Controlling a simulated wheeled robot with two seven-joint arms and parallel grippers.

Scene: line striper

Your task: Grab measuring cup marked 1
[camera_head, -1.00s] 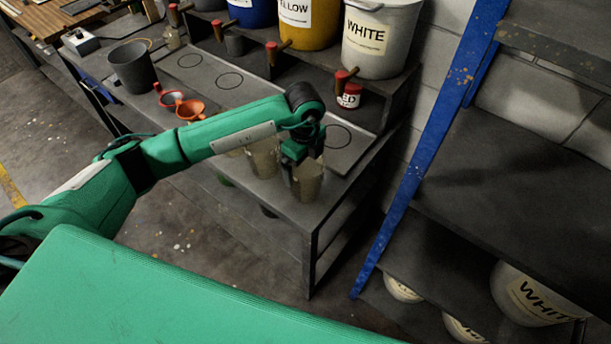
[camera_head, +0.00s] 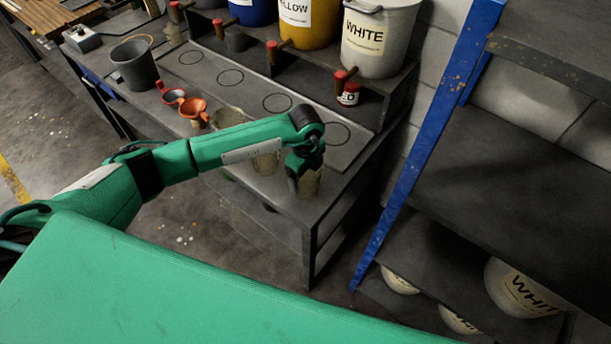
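A second measuring cup (camera_head: 266,163) is just left, partly behind my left arm. Another measuring cup (camera_head: 228,117) shows above the forearm. No number marks are readable on the cups. My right gripper is not in view.
Orange funnels (camera_head: 193,109) and a grey bucket (camera_head: 134,66) stand farther left. A blue rack post (camera_head: 420,150) rises at right.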

